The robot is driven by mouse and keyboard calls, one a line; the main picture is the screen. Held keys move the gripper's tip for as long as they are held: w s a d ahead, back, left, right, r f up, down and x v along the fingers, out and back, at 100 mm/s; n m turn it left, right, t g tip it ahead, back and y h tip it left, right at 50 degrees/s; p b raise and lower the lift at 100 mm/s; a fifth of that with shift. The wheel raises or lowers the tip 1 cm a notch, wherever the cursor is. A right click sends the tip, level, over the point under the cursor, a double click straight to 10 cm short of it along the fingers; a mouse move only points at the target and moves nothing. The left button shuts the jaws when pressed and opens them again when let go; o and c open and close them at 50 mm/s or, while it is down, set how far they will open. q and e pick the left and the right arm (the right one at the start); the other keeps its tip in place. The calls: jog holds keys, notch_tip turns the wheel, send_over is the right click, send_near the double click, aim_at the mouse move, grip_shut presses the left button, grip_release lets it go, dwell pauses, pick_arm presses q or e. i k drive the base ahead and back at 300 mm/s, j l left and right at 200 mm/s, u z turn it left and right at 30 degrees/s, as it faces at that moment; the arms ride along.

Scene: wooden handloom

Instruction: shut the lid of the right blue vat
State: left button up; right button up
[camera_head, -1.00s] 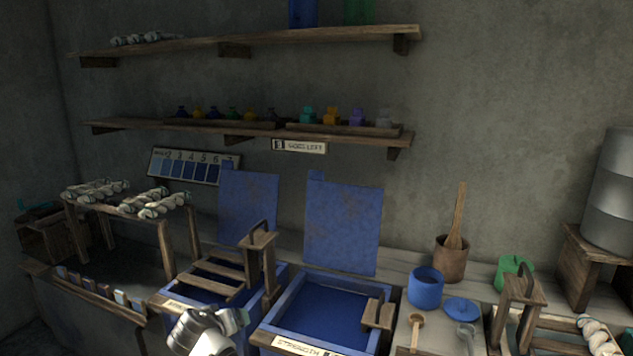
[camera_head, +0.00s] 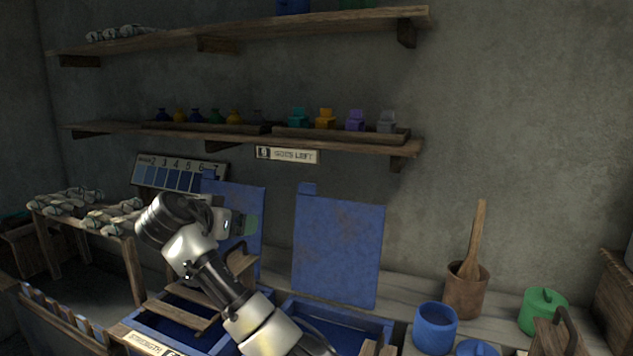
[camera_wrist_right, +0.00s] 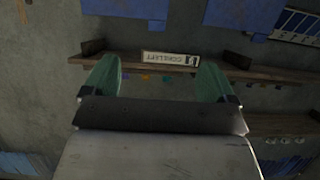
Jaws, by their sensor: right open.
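The right blue vat (camera_head: 383,325) is at the bottom centre of the head view, with dark blue liquid inside. Its flat blue lid (camera_head: 338,245) stands upright at the back, open. The lid also shows at the top left of the right wrist view (camera_wrist_right: 120,8), which is upside down. My right gripper (camera_head: 245,224) is open and empty, its green fingertips in front of the left vat's lid and left of the right lid, not touching the right lid. It shows spread in the wrist view (camera_wrist_right: 158,78). My right arm hides part of both vats. My left gripper is out of view.
The left vat's lid (camera_head: 252,205) also stands open. A shelf (camera_head: 340,145) with small bottles and a sign (camera_head: 287,155) hangs above. A blue pot (camera_head: 435,328), brown pot with paddle (camera_head: 465,290) and green pot (camera_head: 543,312) stand to the right.

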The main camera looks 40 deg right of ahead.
aim_at(338, 243)
jog(key=i+l, duration=0.15)
jog(key=l, duration=0.25)
jog(key=i+l, duration=0.1)
jog(key=l, duration=0.3)
jog(key=i+l, duration=0.15)
jog(key=l, duration=0.2)
